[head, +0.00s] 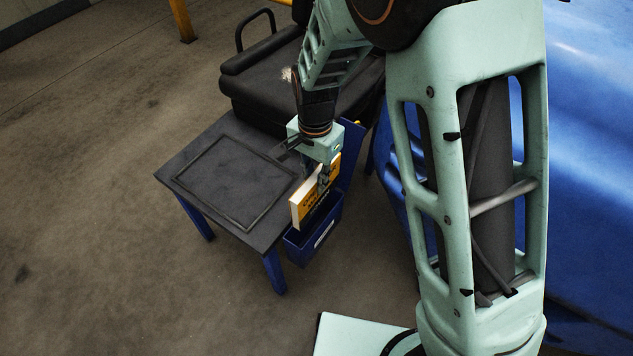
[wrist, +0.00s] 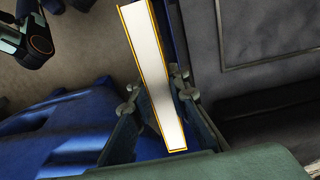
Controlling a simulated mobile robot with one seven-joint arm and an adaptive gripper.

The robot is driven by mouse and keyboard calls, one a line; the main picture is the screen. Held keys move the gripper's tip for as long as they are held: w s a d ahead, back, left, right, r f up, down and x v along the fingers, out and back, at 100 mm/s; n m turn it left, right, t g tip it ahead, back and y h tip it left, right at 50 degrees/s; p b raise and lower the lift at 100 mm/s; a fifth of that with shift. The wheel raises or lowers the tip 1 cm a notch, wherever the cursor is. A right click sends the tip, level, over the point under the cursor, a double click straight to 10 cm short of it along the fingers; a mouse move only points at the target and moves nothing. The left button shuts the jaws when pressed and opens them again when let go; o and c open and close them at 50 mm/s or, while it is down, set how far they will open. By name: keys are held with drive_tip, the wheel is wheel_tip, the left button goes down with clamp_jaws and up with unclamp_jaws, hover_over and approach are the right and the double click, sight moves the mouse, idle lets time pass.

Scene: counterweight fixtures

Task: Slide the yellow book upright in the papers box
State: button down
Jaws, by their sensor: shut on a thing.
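The yellow book (head: 308,206) is held on edge, upright, over the blue papers box (head: 316,243) at the right side of the small table. The box has a white label on its front. I cannot tell whether the book's lower edge is above the rim or just inside. My gripper (head: 325,178) is shut on the upper part of the book. In the wrist view the book (wrist: 148,62) shows its white page edge and yellow covers, with the fingers of my gripper (wrist: 155,92) on both sides. The inside of the box is mostly hidden by the book.
The dark table (head: 190,180) has blue legs and a bare top with a raised rectangular outline. A black padded chair (head: 262,85) stands behind it. A large blue surface (head: 590,140) is at the right. Open floor (head: 110,270) lies left and in front.

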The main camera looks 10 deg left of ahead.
drive_tip(key=shift+a+f+b, duration=0.15)
drive_tip(key=shift+f+b, duration=1.75)
drive_tip(key=shift+f, duration=0.4)
drive_tip(key=shift+f+b, duration=1.75)
drive_tip(key=shift+f, duration=1.3)
drive_tip(key=c, duration=1.8)
unclamp_jaws()
drive_tip(key=shift+o, duration=0.2)
wheel_tip(320, 180, up, 12)
drive_tip(key=shift+r, duration=0.1)
